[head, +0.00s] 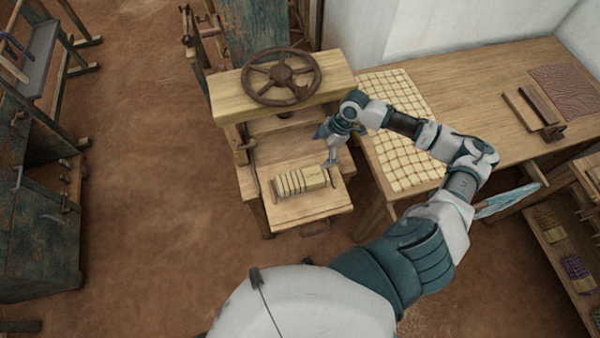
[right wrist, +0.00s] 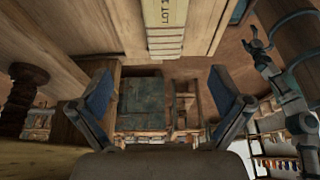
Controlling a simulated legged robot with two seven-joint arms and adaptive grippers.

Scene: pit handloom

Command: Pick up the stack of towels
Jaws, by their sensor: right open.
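The stack of towels (head: 300,182) is a row of folded cream pieces with a printed label, lying on a low wooden board (head: 325,208) in front of a wheel press. In the right wrist view the stack (right wrist: 166,32) shows at the top centre, its label partly cut off. My right gripper (head: 330,150) is just behind and above the label end of the stack, apart from it. Its two fingers (right wrist: 163,102) are spread and empty in the right wrist view. My left gripper (right wrist: 258,30) shows small at that view's upper right, fingers apart and empty.
The press with its dark handwheel (head: 282,77) stands right behind the board. A wooden table (head: 480,85) with a checked cloth (head: 400,115) is to the right. A metal handle (head: 316,228) is at the board's front.

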